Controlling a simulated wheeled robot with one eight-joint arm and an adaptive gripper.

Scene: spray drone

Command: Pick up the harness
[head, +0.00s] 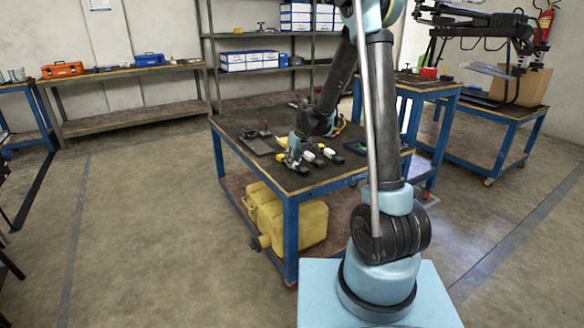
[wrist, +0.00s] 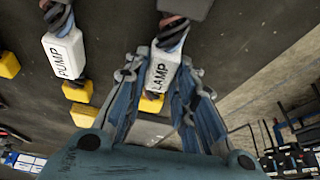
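Harnesses with white labelled connectors, yellow ends and dark twisted cables lie on the dark table top. In the wrist view, the connector marked LAMP (wrist: 163,70) lies between my gripper's fingers (wrist: 161,78). The fingers are apart, one on each side, with a narrow gap at the left; contact at the right cannot be told. The connector marked PUMP (wrist: 64,52) lies to the left, outside the fingers. In the head view, my gripper (head: 292,160) is down at the table's front left, and other white and yellow connectors (head: 310,157) lie to its right.
The blue-framed table (head: 291,205) carries a flat dark tablet-like item (head: 257,146) left of the gripper. A drone (head: 490,30) stands on another bench at right. Floor at left is clear.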

